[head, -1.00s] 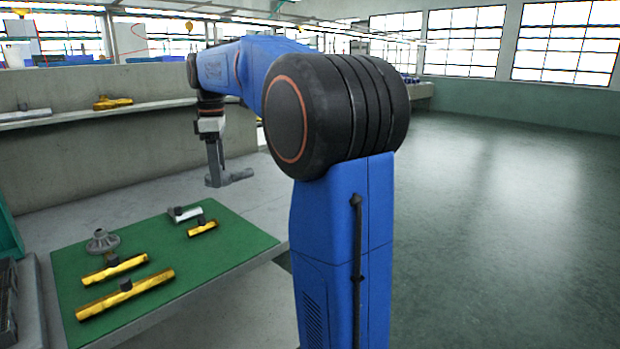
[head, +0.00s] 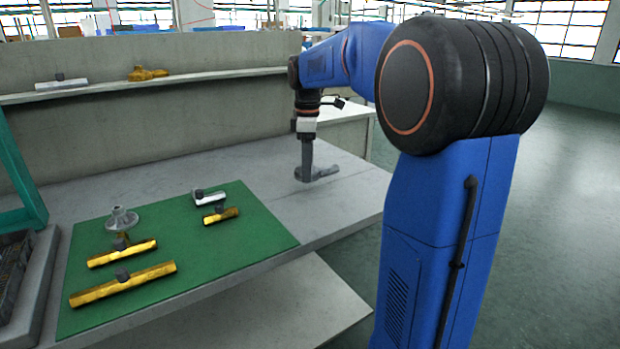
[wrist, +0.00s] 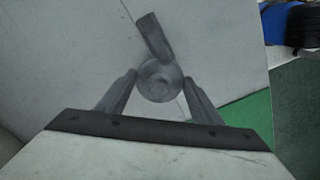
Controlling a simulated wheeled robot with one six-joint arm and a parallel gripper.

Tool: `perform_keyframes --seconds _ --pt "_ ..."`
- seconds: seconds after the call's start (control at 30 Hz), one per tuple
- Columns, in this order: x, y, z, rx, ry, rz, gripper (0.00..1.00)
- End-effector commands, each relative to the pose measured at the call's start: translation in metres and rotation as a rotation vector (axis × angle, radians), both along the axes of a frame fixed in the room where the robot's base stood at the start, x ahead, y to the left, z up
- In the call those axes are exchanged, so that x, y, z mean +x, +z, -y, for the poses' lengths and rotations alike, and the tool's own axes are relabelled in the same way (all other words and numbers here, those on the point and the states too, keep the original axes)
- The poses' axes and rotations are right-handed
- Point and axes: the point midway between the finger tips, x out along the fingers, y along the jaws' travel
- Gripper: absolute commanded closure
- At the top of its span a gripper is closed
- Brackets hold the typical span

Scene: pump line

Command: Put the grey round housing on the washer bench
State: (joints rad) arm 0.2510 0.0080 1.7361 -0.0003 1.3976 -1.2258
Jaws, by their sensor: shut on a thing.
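My gripper (head: 306,172) is shut on the grey round housing (head: 323,173), which has a round body and a straight arm out to one side. In the head view it hangs over the bare right part of a grey bench (head: 348,182); I cannot tell if it touches the top. In the wrist view the housing (wrist: 160,80) sits between both fingertips (wrist: 160,88), its arm pointing away. I cannot tell whether this bench is the washer bench.
A green mat (head: 255,240) on the bench holds a grey flanged piece (head: 121,219), several yellow pieces (head: 122,285) and a silver piece (head: 209,199). A wall with a shelf (head: 200,78) stands behind. Open floor (head: 570,200) lies at the right.

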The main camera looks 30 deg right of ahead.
Motion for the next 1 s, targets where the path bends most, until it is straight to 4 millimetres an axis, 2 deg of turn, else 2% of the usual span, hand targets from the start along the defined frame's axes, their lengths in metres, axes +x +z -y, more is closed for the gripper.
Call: perform_keyframes --seconds 0.17,0.43,0.8,0.83,0.9,1.0 --pt "0.000 -0.010 0.000 0.000 0.000 0.000 0.77" --pt "0.000 -0.040 0.000 0.000 0.000 0.000 0.77" --pt "0.000 -0.044 0.000 0.000 0.000 0.000 0.77" --pt "0.000 -0.045 0.000 0.000 0.000 0.000 0.38" --pt "0.000 -0.044 0.000 0.000 0.000 0.000 0.21" --pt "0.000 -0.044 0.000 0.000 0.000 0.000 0.21"
